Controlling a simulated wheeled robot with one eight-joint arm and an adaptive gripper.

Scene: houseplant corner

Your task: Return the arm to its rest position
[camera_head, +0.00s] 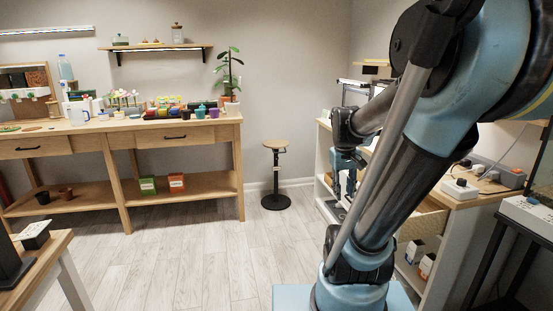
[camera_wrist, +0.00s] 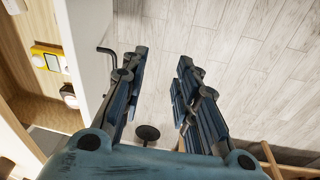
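My arm (camera_head: 385,180) fills the right side of the head view, rising from my blue base and bending over at the top right. My gripper (camera_head: 345,188) points down in front of the white shelf unit, partly hidden behind my arm. In the wrist view my gripper (camera_wrist: 163,58) shows two blue-grey fingers apart, with bare floor visible between them. Nothing is held between the fingers. It hangs over the floor beside the shelf unit's edge.
The white shelf unit (camera_head: 324,165) stands close at the right, with sockets on top. A wooden workbench (camera_head: 180,127) with pots is at the back left. A table corner (camera_head: 50,262) is at the lower left. Floor (camera_head: 185,260) between is clear.

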